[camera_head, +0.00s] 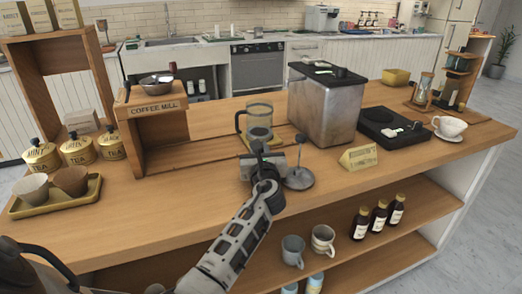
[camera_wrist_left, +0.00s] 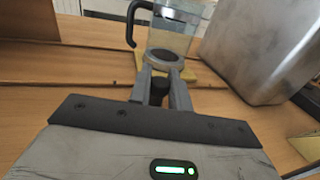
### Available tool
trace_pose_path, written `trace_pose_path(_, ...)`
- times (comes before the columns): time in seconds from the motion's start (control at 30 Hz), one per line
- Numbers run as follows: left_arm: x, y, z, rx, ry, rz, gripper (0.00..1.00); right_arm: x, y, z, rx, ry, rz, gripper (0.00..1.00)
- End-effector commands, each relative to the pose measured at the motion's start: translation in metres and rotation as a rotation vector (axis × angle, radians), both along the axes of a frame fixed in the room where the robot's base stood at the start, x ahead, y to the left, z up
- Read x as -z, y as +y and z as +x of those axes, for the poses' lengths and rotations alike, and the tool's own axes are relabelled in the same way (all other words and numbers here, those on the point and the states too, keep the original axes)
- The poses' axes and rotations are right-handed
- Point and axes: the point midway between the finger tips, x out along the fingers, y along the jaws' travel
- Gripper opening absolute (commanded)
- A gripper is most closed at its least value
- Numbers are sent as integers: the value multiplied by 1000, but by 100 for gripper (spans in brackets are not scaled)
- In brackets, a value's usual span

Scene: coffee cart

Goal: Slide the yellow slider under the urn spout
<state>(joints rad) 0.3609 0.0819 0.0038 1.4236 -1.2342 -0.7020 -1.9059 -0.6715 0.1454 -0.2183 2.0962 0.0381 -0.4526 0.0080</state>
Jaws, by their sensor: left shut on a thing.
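The yellow slider (camera_wrist_left: 206,76) lies flat on the wooden counter, and its edges show around the base of a clear glass jug (camera_head: 260,112) with a black handle. The jug also shows in the wrist view (camera_wrist_left: 182,25). My left gripper (camera_head: 260,146) reaches in from the front, its fingers shut around a dark knob (camera_wrist_left: 159,87) just in front of the jug. A round grey-rimmed disc (camera_wrist_left: 163,57) sits just beyond the fingertips. The urn (camera_head: 325,108) is a metal box with a black top, right of the jug. Its spout is not visible. My right gripper is out of view.
A grooved track runs along the counter behind the gripper. A plunger (camera_head: 299,179) stands right of my gripper, near a yellow sign (camera_head: 358,157). The coffee mill stand (camera_head: 155,125) is at left. The front counter is mostly clear.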

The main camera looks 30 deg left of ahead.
Motion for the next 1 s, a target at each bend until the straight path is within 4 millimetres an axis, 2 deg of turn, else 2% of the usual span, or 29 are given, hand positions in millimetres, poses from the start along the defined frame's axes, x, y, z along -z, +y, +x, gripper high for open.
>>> trace_pose_path(0.2,1,-1,0,1,2,-3,0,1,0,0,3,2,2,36)
trace_pose_path(0.23,1,-1,0,1,2,-3,27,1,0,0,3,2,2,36)
trace_pose_path(0.27,1,-1,0,1,2,-3,36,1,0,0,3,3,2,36)
trace_pose_path(0.3,1,-1,0,1,2,-2,38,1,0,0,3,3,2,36)
trace_pose_path(0.67,-1,-5,-5,2,2,-1,38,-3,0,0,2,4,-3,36)
trace_pose_path(0.77,-2,-14,-15,3,4,0,38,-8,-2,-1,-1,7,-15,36)
trace_pose_path(1.0,-3,-50,-59,3,5,-2,38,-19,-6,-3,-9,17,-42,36)
